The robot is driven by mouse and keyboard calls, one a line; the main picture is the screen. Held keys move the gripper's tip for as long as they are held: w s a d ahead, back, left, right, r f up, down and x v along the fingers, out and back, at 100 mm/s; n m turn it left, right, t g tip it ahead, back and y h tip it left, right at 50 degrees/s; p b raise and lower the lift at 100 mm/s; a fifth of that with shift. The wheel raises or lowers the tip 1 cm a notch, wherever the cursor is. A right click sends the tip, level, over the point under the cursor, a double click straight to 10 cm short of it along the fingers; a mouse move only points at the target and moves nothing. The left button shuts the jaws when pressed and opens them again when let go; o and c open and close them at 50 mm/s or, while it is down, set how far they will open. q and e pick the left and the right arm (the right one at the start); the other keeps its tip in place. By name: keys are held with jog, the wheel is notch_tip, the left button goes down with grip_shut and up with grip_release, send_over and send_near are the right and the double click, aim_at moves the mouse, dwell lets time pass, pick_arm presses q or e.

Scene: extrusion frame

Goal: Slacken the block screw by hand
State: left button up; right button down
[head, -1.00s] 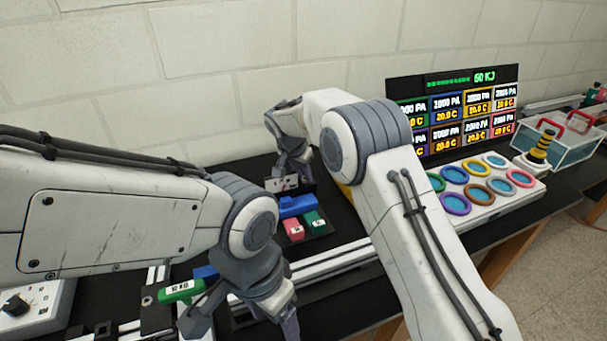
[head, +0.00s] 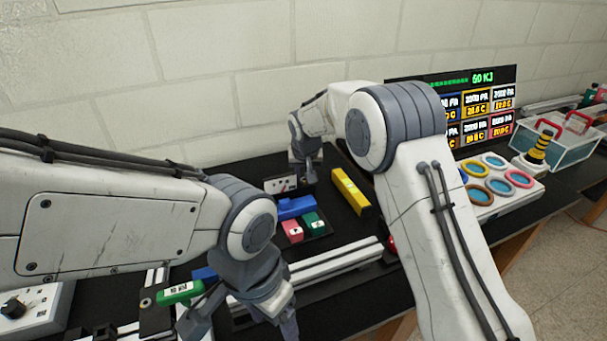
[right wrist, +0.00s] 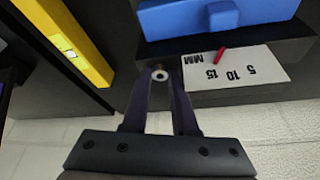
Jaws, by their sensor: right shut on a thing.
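The blue block (right wrist: 215,14) lies just beyond, on a dark base with a white millimetre scale (right wrist: 238,76) and a red pointer (right wrist: 219,55). In the head view the blue block (head: 297,207) sits in front of the scale plate, and my right gripper (head: 306,172) is beside that plate. My left gripper (head: 245,315) is low in the head view, partly cut off; its jaws are unclear.
A yellow bar (head: 350,192) lies right of the right gripper. A pink block (head: 292,231) and a green block (head: 314,223) are in front of the blue one. A pale rail (head: 330,262) crosses the bench. A labelled green piece (head: 179,293) is near the left gripper.

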jog(key=n, duration=0.1)
jog(key=n+y, duration=0.1)
jog(key=shift+d+n+p, duration=0.2)
jog(key=shift+n+p, duration=0.1)
jog(key=shift+p, duration=0.05)
jog(key=shift+w+d+n+g+y, duration=0.1)
jog(key=shift+n+g+y, duration=0.35)
jog(key=shift+n, duration=1.05)
jog(key=c, duration=0.7)
grip_release()
jog(key=b+v, duration=0.2)
jog(key=v, duration=0.8)
jog(key=shift+d+r, duration=0.1)
jog(key=shift+r, duration=0.05)
